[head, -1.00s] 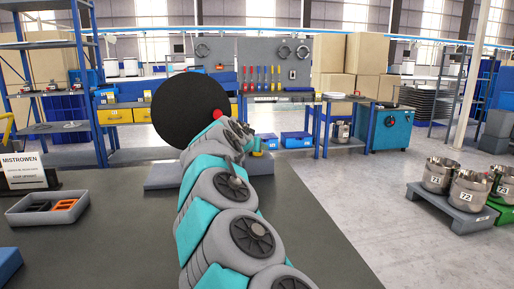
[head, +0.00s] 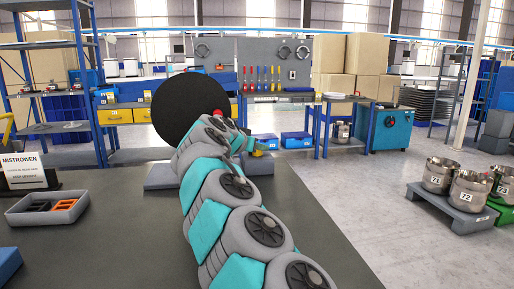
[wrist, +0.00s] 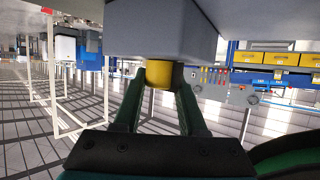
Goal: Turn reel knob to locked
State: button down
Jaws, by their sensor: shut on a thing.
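A large black reel disc (head: 186,106) stands upright on the grey bench, partly hidden by my arm. A small red part (head: 217,112) shows at its right side. A grey base (head: 160,178) shows below the disc. In the wrist view a short yellow cylinder, knob-like (wrist: 160,76), sticks out from a grey block (wrist: 160,35). My gripper (wrist: 163,80) is shut on the yellow cylinder, with one dark green finger on each side. I cannot read any lock marking.
The bench top (head: 120,240) holds a grey tray (head: 47,208) with orange and black pieces, a sign (head: 25,172) and a blue object (head: 8,265) at the left. Metal pots (head: 468,190) stand on a platform at the right. Bare bench lies left of my arm.

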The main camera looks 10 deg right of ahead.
jog(key=shift+c, duration=2.3)
grip_release()
jog(key=b+v, duration=0.1)
jog(key=v, duration=0.6)
jog(key=shift+s+a+r, duration=0.15)
jog(key=shift+s+a, duration=0.1)
jog(key=shift+s, duration=0.05)
